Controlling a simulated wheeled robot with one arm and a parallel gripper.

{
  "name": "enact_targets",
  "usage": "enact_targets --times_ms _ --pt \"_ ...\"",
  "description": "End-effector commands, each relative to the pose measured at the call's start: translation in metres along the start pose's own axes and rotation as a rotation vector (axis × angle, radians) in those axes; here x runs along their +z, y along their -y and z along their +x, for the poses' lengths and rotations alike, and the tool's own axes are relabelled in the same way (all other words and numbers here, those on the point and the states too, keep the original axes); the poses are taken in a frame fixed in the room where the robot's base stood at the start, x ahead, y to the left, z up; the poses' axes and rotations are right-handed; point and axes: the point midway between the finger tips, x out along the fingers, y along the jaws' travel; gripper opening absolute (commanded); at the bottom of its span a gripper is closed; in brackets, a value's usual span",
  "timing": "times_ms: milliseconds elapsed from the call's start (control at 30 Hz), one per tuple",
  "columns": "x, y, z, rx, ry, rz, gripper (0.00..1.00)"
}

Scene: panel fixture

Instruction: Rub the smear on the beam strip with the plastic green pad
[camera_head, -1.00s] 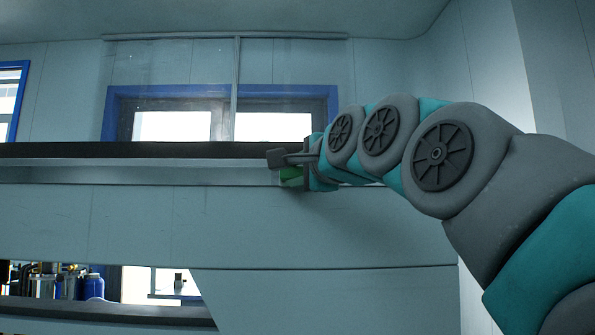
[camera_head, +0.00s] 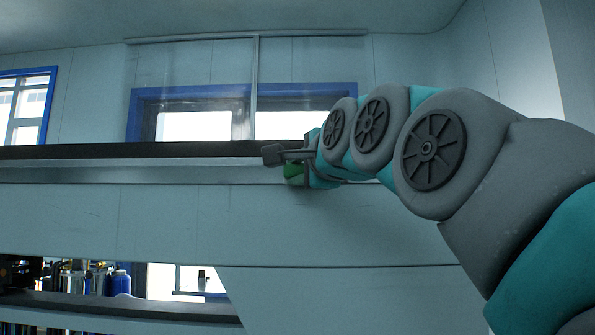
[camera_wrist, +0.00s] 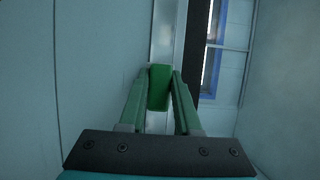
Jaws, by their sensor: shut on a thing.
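My gripper (camera_head: 283,156) is shut on the green pad (camera_head: 293,171), at the right part of the long beam in the head view. In the wrist view the green pad (camera_wrist: 159,87) sits between the two fingers of my gripper (camera_wrist: 159,85). The pad lies in front of the pale beam strip (camera_wrist: 165,30), which also runs below the dark ledge in the head view (camera_head: 120,174). I cannot tell whether the pad touches the strip. No smear can be made out; the pad and fingers hide part of the strip.
A dark ledge (camera_head: 120,152) runs along the top of the strip. A blue-framed window (camera_head: 194,125) is behind it. Below, an opening shows a shelf (camera_head: 110,304) with a blue bottle (camera_head: 121,282). The panel face (camera_head: 200,225) below the strip is clear.

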Motion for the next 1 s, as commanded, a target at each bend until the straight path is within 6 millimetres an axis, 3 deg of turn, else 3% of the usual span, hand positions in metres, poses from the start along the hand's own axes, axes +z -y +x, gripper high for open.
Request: enact_targets --times_ms 500,1000 --pt "0.018 0.001 -0.043 -0.002 -0.001 -0.001 0.00" --pt "0.021 0.001 -0.052 -0.002 0.000 0.000 0.00"
